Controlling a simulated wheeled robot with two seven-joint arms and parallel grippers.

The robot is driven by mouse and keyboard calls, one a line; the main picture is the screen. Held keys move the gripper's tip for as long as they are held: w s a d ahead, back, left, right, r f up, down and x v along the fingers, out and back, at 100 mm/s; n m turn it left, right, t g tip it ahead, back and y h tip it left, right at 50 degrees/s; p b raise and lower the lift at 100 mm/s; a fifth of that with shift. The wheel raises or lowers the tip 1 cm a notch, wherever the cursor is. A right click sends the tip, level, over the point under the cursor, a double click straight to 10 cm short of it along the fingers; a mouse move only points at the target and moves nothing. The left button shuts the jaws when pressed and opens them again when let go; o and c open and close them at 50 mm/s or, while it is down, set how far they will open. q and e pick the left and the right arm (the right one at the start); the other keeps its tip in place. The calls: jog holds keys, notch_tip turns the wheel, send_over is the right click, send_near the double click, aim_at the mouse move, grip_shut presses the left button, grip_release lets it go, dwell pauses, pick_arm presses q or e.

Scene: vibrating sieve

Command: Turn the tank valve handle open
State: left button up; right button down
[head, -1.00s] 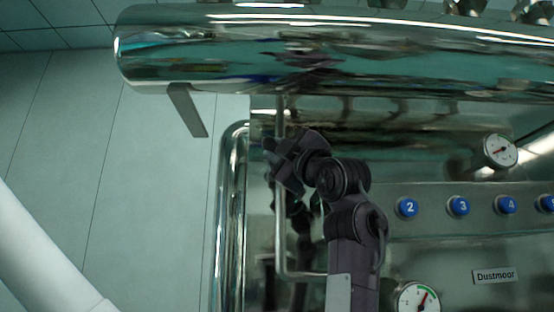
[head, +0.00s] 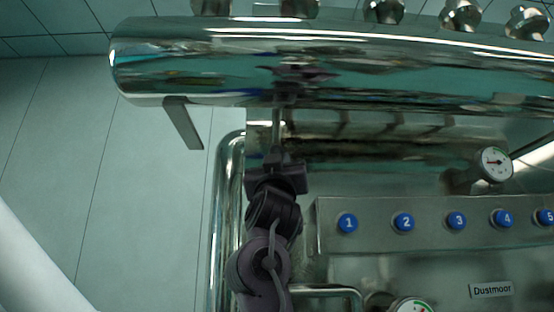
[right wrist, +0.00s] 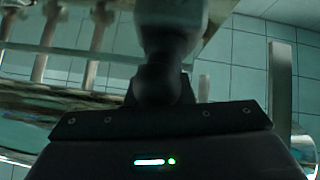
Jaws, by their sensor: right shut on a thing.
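My right gripper (head: 277,158) is at the lower end of the visible part of a thin upright metal bar (head: 277,125), under the large polished cylinder (head: 330,65). It is shut on this bar; its fingertips are small and dark here, so the exact grip is unclear. In the right wrist view, a dark blurred shape in the middle hides the contact. A flat metal lever (head: 183,123) hangs from the cylinder's underside, left of my gripper and apart from it. I cannot tell which of the two is the tank valve handle. My left gripper is out of view.
A panel with blue numbered buttons (head: 403,222) lies right of my arm. A pressure gauge (head: 496,164) sticks out above it, and another gauge (head: 411,306) is at the bottom edge. A thick curved pipe (head: 227,200) runs close on the left.

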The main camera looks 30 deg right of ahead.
jog(key=shift+r+m+g+h, duration=0.1)
jog(key=shift+m+g+h, duration=0.75)
jog(key=shift+m, duration=0.35)
jog(key=shift+s+m+g+h, duration=0.1)
jog(key=shift+m+g+h, duration=0.2)
jog(key=shift+g+h, duration=0.05)
jog(key=c, duration=1.3)
grip_release()
jog(key=shift+d, duration=0.1)
jog(key=b+v, duration=0.4)
jog(key=v, duration=0.3)
jog(key=shift+s+a+f+b, duration=0.1)
jog(key=shift+a+f+b, duration=0.15)
jog(key=shift+f+b, duration=0.1)
